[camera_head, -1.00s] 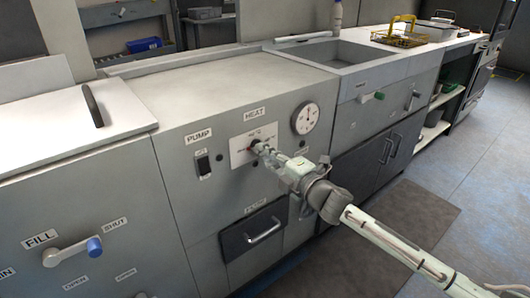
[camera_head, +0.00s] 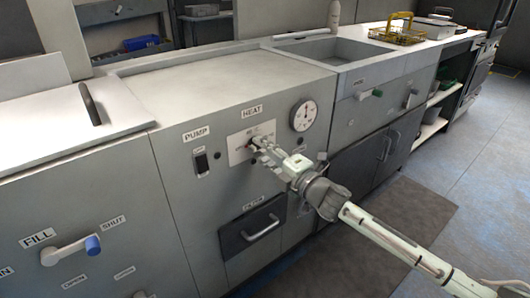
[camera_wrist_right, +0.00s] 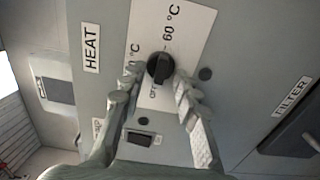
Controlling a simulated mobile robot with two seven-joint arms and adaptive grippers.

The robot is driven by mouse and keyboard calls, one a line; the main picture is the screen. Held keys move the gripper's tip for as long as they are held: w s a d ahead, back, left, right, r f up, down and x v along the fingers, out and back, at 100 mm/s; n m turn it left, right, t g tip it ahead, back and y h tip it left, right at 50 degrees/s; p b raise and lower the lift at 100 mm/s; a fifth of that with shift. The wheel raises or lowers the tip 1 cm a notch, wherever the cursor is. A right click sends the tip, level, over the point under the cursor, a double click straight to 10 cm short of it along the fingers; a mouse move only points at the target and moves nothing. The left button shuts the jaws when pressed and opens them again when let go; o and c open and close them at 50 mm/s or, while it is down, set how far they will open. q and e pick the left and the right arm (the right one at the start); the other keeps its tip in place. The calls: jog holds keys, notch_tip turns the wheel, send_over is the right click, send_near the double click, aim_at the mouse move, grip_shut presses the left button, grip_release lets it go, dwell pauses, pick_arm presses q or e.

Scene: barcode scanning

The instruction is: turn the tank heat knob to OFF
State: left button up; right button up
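The tank heat knob (camera_wrist_right: 160,67) is a black round knob on a white label plate (camera_wrist_right: 178,35) with "60 °C" printed on it. Its exact pointer setting is hard to read. In the head view the plate (camera_head: 238,151) sits under the HEAT sign, and the knob is mostly hidden by my gripper. My right gripper (camera_head: 257,144) is at the plate. In the wrist view its two fingers (camera_wrist_right: 155,88) are apart, with the knob between or just beyond their tips; I see no clear contact. My left gripper is not in view.
A dial gauge (camera_head: 304,115) is right of the plate, and a pump switch (camera_head: 201,162) is left of it. A filter drawer (camera_head: 252,229) with a protruding handle is below. A blue-tipped fill lever (camera_head: 70,251) is at the lower left. The floor at right is clear.

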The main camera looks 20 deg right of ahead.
jog(key=v, duration=1.2)
jog(key=s+d+f+m+g+h, duration=0.2)
jog(key=d+f+m+h, duration=0.2)
jog(key=f+m, duration=0.3)
jog(key=s+d+f+m+g+h, duration=0.25)
jog(key=f+m+h, duration=0.2)
jog(key=f, duration=0.55)
jog(key=s+a+f+m+g, duration=0.1)
jog(key=s+f+m+g, duration=0.3)
jog(key=s+f, duration=0.4)
jog(key=s+a+f+m+g+y, duration=0.1)
jog(key=s+a+f+m+g, duration=0.1)
jog(key=s+f+m+g, duration=0.3)
jog(key=s+f, duration=0.4)
jog(key=s, duration=0.2)
jog(key=shift+s+a, duration=0.25)
